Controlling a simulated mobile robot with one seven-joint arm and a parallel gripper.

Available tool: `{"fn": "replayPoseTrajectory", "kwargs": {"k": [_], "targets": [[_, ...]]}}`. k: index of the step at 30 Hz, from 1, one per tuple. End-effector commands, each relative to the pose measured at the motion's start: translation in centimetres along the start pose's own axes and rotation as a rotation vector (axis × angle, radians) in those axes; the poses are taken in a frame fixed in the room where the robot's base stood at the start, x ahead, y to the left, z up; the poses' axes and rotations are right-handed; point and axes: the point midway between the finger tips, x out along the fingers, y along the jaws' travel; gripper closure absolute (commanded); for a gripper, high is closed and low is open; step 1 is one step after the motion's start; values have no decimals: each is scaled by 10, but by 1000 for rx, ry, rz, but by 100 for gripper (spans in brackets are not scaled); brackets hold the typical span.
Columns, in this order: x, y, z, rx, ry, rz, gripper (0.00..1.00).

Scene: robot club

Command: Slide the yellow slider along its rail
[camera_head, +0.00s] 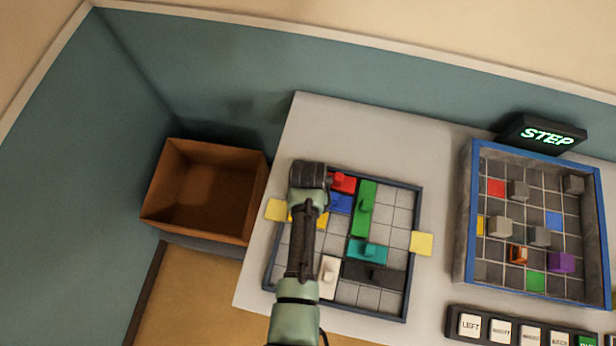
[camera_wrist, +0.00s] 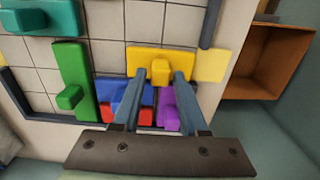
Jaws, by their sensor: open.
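The yellow slider (camera_wrist: 145,58) is a block with a raised knob. It lies on the gridded puzzle board (camera_head: 413,215), near its left side in the head view. In the wrist view my gripper (camera_wrist: 160,74) is open, with one finger on each side of the knob. Whether the fingers touch the knob, I cannot tell. In the head view my arm hides most of the yellow slider and the fingertips. A yellow pad (camera_head: 276,209) lies outside the board's left edge, near the slider; another pad (camera_head: 421,243) lies at the right edge.
Red (camera_head: 344,182), blue (camera_head: 341,203), green (camera_head: 362,212), teal (camera_head: 368,251), black (camera_head: 373,275) and white (camera_head: 329,278) blocks share the board. A purple block (camera_wrist: 168,110) is close to the yellow one. A brown box (camera_head: 255,185) stands left; a blue-rimmed tray (camera_head: 466,215) stands right.

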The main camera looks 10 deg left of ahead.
Motion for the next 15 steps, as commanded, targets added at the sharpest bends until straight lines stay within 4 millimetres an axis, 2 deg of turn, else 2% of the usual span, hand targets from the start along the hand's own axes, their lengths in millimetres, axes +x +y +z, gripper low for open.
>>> {"fn": "replayPoseTrajectory", "kwargs": {"k": [1, 15], "targets": [[-12, 0, 0, 0, 0, 0, 57], [-55, 0, 0, 0, 0, 0, 57]]}}
